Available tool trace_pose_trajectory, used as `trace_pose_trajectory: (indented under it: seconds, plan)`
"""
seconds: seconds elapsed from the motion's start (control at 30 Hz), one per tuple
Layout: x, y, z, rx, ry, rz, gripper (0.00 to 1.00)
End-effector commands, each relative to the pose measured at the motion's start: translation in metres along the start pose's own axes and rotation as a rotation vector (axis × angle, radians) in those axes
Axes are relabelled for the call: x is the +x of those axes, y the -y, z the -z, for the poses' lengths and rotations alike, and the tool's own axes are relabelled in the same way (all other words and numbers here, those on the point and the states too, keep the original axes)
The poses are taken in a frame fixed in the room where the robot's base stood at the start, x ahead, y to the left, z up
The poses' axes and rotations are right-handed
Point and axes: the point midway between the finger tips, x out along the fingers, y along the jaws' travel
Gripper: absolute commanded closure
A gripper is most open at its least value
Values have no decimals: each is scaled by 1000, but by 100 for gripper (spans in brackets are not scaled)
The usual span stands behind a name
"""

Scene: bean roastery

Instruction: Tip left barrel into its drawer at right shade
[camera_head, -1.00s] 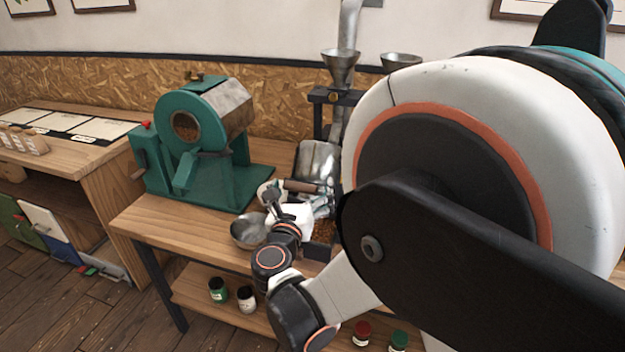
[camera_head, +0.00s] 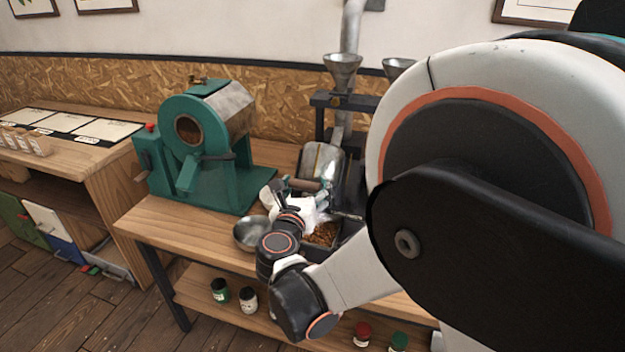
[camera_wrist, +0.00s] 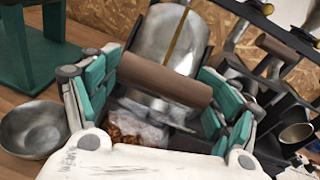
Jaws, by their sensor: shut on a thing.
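The left barrel (camera_head: 322,160) is a shiny metal drum in a dark frame on the bench; it also shows in the wrist view (camera_wrist: 172,40) with a yellowish stripe. A brown handle bar (camera_wrist: 165,80) crosses its front. My gripper (camera_wrist: 160,92) is shut on this bar, with teal pads at its two ends; in the head view my gripper (camera_head: 305,188) is at the barrel's front. A dark drawer (camera_head: 309,249) below the barrel holds brown beans (camera_head: 322,234). Some beans (camera_wrist: 135,126) show between my fingers in the wrist view. The barrel's mouth and its shade marks are not clear.
A metal bowl (camera_head: 250,234) stands close left of my wrist. A green roaster (camera_head: 205,150) stands further left on the bench (camera_head: 160,220). Metal funnels (camera_head: 342,68) rise behind the barrel. In the wrist view, a second brown handle (camera_wrist: 285,50) and dark metal parts are at right.

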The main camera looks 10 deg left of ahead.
Motion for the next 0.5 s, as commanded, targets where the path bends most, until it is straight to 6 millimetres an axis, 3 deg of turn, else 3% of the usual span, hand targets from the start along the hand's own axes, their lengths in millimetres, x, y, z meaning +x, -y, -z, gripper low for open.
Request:
trace_pose_trajectory:
  seconds: [0.03, 0.2, 0.5]
  plan:
    - [4, 3, -12, 7, -30, -3, 66]
    - [21, 9, -30, 24, -163, -24, 66]
    - [58, 16, -48, 51, -408, -64, 66]
